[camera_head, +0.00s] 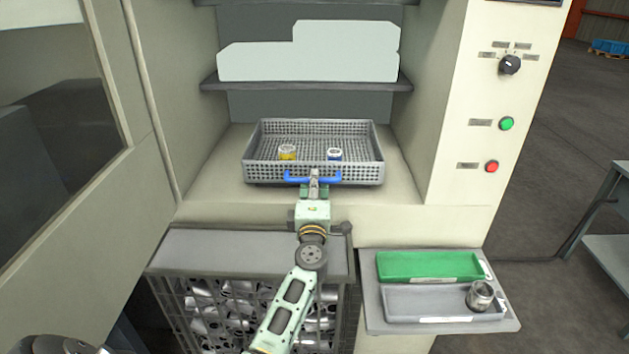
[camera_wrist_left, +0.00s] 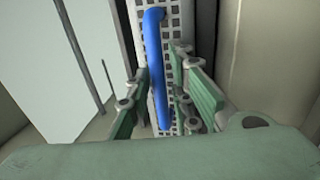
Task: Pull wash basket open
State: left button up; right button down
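The wash basket (camera_head: 262,172) is a grey mesh tray on the floor of the machine bay, with a blue handle (camera_head: 294,179) on its front wall. Two metal parts stand in it, one yellow-marked (camera_head: 287,152) and one blue-marked (camera_head: 334,154). My left gripper (camera_head: 314,187) is at the middle of the handle. In the left wrist view the blue handle (camera_wrist_left: 156,50) runs between the green fingers of my left gripper (camera_wrist_left: 159,80), with visible gaps beside it, so they are open around it. The basket mesh (camera_wrist_left: 174,22) shows behind. My right gripper is not in view.
A shelf (camera_head: 305,86) spans the bay above the basket. Below my left arm is a crate (camera_head: 170,285) of metal parts. At right a side shelf holds a green tray (camera_head: 430,266) and a grey tray (camera_head: 425,303) with a metal part (camera_head: 480,296). Control buttons (camera_head: 507,124) are on the right panel.

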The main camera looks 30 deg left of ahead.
pick_arm(q)
jog(key=shift+w+a+r, duration=0.15)
jog(key=shift+w+a, duration=0.15)
jog(key=shift+w, duration=0.2)
grip_shut()
